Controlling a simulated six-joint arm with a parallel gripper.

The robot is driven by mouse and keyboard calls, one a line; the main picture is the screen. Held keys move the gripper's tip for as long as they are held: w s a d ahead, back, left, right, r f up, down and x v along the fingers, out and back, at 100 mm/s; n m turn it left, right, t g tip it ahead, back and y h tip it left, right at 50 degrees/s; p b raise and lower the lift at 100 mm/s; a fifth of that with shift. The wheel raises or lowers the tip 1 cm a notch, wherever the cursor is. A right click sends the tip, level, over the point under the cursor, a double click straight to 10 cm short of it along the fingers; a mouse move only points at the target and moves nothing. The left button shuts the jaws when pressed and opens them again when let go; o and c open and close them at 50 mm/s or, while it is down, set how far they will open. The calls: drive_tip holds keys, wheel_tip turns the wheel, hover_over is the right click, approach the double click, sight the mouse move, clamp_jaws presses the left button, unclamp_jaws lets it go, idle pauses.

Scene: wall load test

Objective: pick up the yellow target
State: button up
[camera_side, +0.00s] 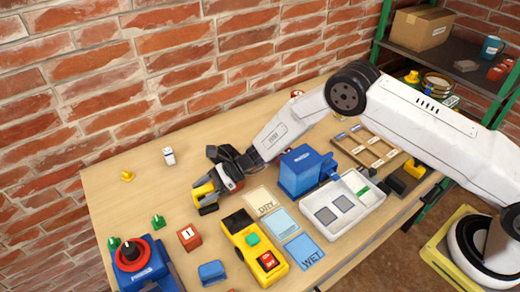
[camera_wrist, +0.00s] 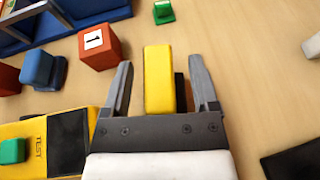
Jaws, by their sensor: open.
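A yellow block (camera_wrist: 160,80), the likely yellow target, stands between the two grey fingers of my gripper (camera_wrist: 161,64) in the wrist view. The fingers are apart, with a gap on each side of the block. A dark piece (camera_wrist: 181,92) lies against its right side. In the side view the yellow block (camera_side: 202,190) is at my gripper (camera_side: 207,196), near the middle of the table, and the fingers are hard to make out there. A smaller yellow piece (camera_side: 127,176) stands apart at the far left.
A red cube marked 1 (camera_wrist: 98,47) is left of the fingers. A yellow tester (camera_side: 241,229) is in front. A blue box (camera_side: 300,170) and a white tray (camera_side: 352,221) stand to the right. A brick wall (camera_side: 130,75) backs the table. Bare wood lies left of my gripper.

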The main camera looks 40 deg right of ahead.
clamp_jaws()
drive_tip(key=shift+r, duration=0.2)
idle(0.3)
drive_tip(key=shift+r, duration=0.85)
drive_tip(key=s+d+r, duration=0.6)
drive_tip(key=s+r, duration=0.5)
drive_tip(key=s, duration=0.1)
drive_tip(key=shift+s, duration=0.3)
